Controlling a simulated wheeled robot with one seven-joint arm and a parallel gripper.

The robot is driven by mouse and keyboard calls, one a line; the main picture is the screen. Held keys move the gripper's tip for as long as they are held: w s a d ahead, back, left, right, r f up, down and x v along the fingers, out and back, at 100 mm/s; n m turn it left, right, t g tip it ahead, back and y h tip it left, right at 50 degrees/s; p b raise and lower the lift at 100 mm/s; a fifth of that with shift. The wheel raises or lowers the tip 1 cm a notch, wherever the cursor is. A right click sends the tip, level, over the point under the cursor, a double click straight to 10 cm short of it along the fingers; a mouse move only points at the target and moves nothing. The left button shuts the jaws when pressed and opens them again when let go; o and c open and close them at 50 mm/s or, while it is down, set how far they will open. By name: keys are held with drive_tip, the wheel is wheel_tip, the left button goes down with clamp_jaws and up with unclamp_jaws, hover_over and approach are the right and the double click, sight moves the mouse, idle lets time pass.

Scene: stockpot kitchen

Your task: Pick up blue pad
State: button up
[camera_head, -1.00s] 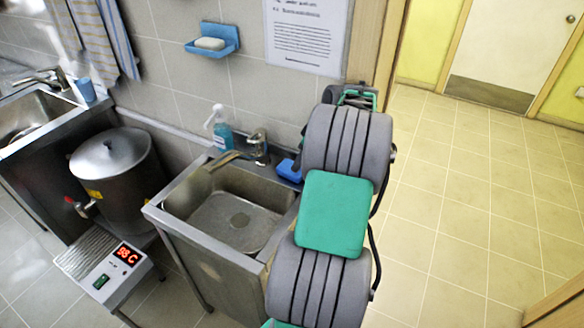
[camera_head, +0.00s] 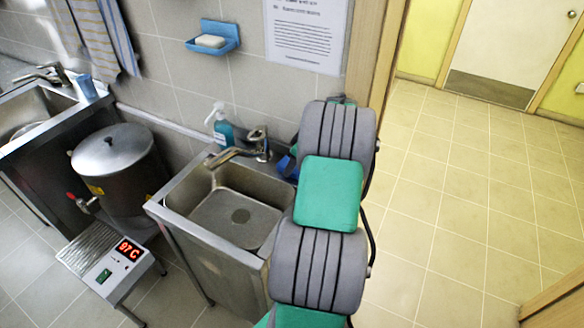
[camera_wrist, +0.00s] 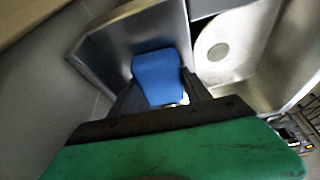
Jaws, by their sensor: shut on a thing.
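The blue pad (camera_wrist: 157,76) is between the two dark fingers of my gripper (camera_wrist: 160,94) in the wrist view. My gripper is shut on it. The pad is at the back right corner of the metal sink (camera_head: 176,192), by the wall. In the head view only a small part of the blue pad (camera_head: 287,166) shows beside my arm, and my gripper is hidden behind my arm links. I cannot tell whether the pad still touches the sink's ledge.
The tap (camera_head: 258,140) and a blue spray bottle (camera_head: 222,128) stand just left of the pad. A soap dish (camera_head: 226,44) hangs on the wall. A pot (camera_head: 112,165) and a heater (camera_head: 103,262) stand left of the sink. The floor at right is clear.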

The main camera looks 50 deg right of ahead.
drive_tip(key=c, duration=0.5)
drive_tip(key=shift+o, duration=0.2)
drive_tip(key=shift+r, duration=0.1)
drive_tip(key=shift+r, duration=0.5)
drive_tip(key=s+r+b, duration=0.3)
drive_tip(key=s+r, duration=0.9)
drive_tip(key=s, duration=0.2)
drive_tip(key=shift+d, duration=0.15)
